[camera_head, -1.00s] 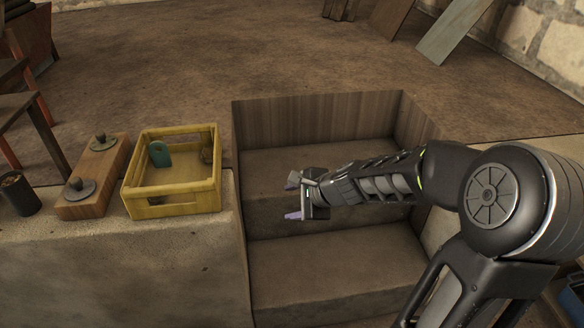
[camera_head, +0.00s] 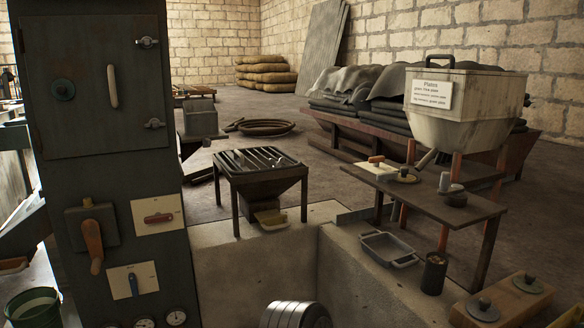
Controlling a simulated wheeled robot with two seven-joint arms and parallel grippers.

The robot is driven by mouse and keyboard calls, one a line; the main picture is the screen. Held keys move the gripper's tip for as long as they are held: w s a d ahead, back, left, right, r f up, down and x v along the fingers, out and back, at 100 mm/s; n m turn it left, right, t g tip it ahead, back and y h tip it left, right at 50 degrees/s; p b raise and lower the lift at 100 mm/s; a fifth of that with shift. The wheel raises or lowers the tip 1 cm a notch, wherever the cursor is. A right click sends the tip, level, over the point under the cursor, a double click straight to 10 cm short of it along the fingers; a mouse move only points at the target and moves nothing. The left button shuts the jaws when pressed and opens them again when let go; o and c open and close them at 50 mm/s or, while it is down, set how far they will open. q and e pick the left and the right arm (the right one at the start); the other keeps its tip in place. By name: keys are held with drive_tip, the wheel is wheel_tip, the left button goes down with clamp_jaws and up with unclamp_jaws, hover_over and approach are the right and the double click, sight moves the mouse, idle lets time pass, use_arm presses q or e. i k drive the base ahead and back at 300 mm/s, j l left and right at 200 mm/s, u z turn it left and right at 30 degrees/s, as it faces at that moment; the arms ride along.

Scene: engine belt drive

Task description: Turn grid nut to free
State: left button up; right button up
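A dark metal grid (camera_head: 250,158) of parallel bars lies over a square hopper on legs (camera_head: 237,205), left of the picture's middle. A small pale metal piece shows among the bars toward the right side. It is too small to tell whether it is the grid nut. A yellowish tray or spout (camera_head: 271,219) sits beneath the hopper. Neither of my grippers is in view. A ribbed silver round part, likely my own arm, shows at the bottom edge, well in front of the grid.
A dark cabinet (camera_head: 95,110) with a red-brown lever (camera_head: 93,245) and gauges stands at left. At right are a wooden bench (camera_head: 430,205), a labelled bin (camera_head: 465,105), a metal pan (camera_head: 388,250) and a wood block with knobs (camera_head: 503,300). A stone-edged pit opens at the bottom middle.

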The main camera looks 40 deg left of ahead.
sight(276, 164)
drive_tip(key=l+u, duration=0.1)
drive_tip(key=u, duration=0.7)
drive_tip(key=l+u, duration=0.2)
drive_tip(key=u, duration=0.15)
drive_tip(key=i, duration=0.05)
